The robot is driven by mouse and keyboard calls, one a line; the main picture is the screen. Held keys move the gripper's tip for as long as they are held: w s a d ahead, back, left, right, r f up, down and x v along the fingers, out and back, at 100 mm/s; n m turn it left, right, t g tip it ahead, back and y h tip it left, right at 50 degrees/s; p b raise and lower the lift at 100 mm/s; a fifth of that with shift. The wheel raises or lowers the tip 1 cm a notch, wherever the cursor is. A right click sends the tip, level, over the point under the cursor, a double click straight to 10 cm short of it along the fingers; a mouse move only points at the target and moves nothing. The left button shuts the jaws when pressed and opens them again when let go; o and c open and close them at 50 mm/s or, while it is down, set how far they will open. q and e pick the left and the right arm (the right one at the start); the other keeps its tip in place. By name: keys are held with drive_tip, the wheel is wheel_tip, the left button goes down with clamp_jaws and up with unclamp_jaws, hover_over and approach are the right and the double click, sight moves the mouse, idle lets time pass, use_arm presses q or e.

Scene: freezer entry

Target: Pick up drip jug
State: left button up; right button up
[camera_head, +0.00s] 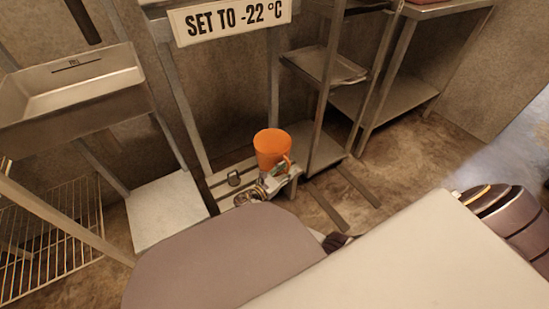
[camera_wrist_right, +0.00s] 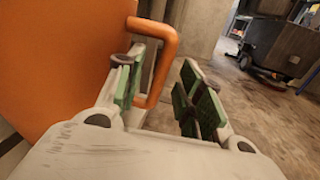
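The drip jug (camera_head: 272,149) is an orange jug standing upright on a low metal ledge below the sign. Its loop handle faces the right side of the picture. My right gripper (camera_head: 279,171) is at the jug's near right side, by the handle. In the right wrist view, the jug (camera_wrist_right: 60,60) fills the left side, and its handle (camera_wrist_right: 168,60) shows between the two green-padded fingertips of the gripper (camera_wrist_right: 164,95). The fingers are apart, with a gap on the handle's right. I cannot tell whether the left finger touches the jug. My left gripper is not in view.
A sign (camera_head: 232,19) hangs above the jug. A metal sink (camera_head: 72,88) and wire rack (camera_head: 50,245) stand at left.

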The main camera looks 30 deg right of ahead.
clamp_jaws()
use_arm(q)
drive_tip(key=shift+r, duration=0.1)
use_arm(e)
drive_tip(key=shift+r, duration=0.15)
idle(0.4)
use_arm(q)
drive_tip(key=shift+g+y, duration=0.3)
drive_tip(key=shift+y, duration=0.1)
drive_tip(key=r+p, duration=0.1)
drive_tip(key=p, duration=0.1)
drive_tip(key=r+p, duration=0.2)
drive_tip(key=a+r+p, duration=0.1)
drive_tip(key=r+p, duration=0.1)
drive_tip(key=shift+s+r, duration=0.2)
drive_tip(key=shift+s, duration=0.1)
use_arm(e)
wheel_tip(320, 180, up, 10)
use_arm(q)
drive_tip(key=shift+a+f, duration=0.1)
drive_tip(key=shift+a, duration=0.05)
